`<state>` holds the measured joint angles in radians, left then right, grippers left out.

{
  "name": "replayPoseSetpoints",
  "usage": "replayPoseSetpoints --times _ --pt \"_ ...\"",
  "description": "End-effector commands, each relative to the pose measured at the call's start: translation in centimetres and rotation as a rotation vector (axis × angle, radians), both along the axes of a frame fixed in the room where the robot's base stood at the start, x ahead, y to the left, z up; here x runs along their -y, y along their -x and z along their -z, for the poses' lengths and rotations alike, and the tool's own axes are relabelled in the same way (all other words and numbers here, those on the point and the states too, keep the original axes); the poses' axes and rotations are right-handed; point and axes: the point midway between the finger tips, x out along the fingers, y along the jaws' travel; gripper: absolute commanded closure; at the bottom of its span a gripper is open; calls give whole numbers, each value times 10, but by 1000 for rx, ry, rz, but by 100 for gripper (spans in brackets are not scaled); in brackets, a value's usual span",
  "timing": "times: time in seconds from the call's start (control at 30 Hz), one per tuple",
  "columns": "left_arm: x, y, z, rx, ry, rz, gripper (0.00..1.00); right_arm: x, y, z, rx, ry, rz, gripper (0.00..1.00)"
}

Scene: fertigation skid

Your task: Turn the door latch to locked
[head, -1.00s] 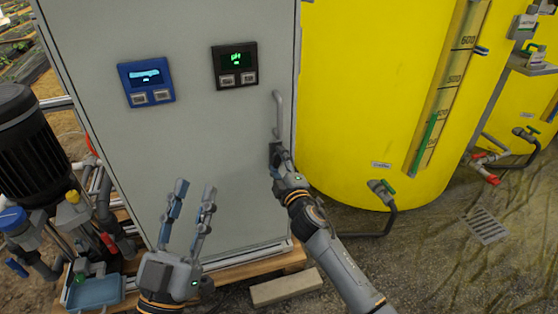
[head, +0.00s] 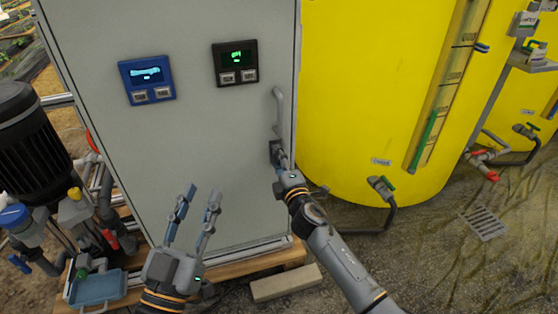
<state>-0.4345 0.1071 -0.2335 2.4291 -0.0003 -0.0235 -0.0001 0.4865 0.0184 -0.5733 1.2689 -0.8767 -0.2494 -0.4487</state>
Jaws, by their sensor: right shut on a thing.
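The grey cabinet door (head: 200,125) stands closed in the head view. A vertical grey bar handle (head: 279,108) is fixed near its right edge. The door latch (head: 274,152) is a small dark fitting just below the handle. My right gripper (head: 279,157) is at the latch and shut on it; its fingers hide most of the latch, so its angle is hard to tell. My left gripper (head: 199,194) is in front of the lower door, fingers spread and pointing up, open and empty.
A blue display (head: 146,80) and a black pH display (head: 235,65) are on the door. A black motor (head: 30,140) and pipes are at the left.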

Motion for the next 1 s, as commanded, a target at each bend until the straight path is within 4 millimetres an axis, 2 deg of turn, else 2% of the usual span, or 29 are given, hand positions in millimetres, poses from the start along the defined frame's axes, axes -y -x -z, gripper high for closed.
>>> replayPoseSetpoints --times 0.17,0.2,0.3,0.73,0.87,1.0 --pt "0 0 0 -1 0 0 66 0 0 1 1 5 0 83" --pt "0 0 0 -1 0 0 66 0 0 1 0 4 0 45" --pt "0 0 0 -1 0 0 66 0 0 1 0 3 0 28" --pt "-1 1 0 -1 0 0 66 3 6 1 1 2 1 28" --pt "0 0 0 0 0 0 66 8 21 1 1 2 1 28" --pt "0 0 0 0 0 0 66 15 46 2 -1 1 -1 28"
